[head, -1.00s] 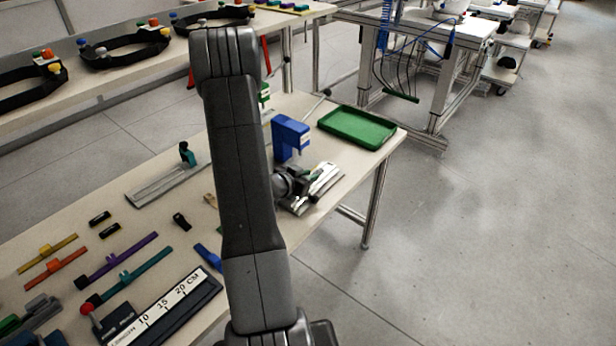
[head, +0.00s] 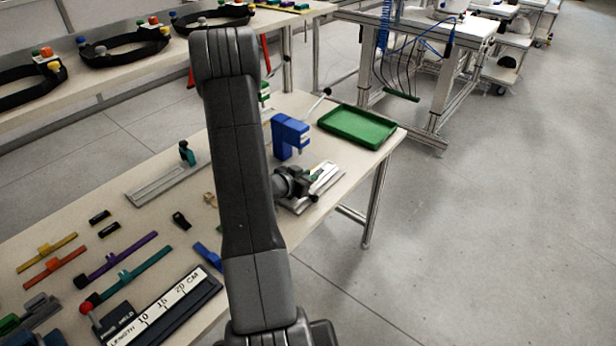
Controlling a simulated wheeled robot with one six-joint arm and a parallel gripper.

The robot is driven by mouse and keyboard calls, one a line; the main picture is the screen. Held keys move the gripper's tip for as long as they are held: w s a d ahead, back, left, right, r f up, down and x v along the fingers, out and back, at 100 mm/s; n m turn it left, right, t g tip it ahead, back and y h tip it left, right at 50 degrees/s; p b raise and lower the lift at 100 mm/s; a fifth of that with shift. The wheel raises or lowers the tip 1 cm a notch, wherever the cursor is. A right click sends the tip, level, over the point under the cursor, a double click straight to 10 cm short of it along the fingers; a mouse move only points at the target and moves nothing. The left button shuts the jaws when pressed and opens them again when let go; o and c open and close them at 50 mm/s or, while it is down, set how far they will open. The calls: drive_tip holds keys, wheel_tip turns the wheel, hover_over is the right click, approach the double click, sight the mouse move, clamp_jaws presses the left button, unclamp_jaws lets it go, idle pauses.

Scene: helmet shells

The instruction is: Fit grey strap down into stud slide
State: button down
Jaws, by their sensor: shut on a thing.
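My gripper (head: 312,179) is at the right end of the workbench, low over a pale metal plate-like fixture (head: 326,187), which may be the stud slide. My dark arm crosses the middle of the head view. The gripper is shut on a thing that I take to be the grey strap. The strap is mostly hidden by the gripper and is too small to make out. I cannot tell whether it touches the fixture or sits in it.
A blue press-like device (head: 289,135) stands just behind the gripper, with a green tray (head: 357,127) to its right. Coloured straps, including a purple one (head: 115,260), lie at left. A length gauge (head: 165,312) lies in front.

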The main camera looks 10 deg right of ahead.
drive_tip(key=shift+r+p, duration=0.25)
drive_tip(key=shift+p, duration=0.15)
idle(2.0)
drive_tip(key=shift+d, duration=0.1)
idle(0.6)
drive_tip(key=shift+f+b, duration=0.3)
drive_tip(key=shift+f, duration=0.05)
idle(0.9)
drive_tip(key=shift+r+p, duration=0.3)
drive_tip(key=c, duration=1.2)
unclamp_jaws()
drive_tip(key=v, duration=1.3)
drive_tip(key=shift+s+a+b, duration=0.25)
drive_tip(key=shift+a+b, duration=0.05)
drive_tip(key=shift+b, duration=0.15)
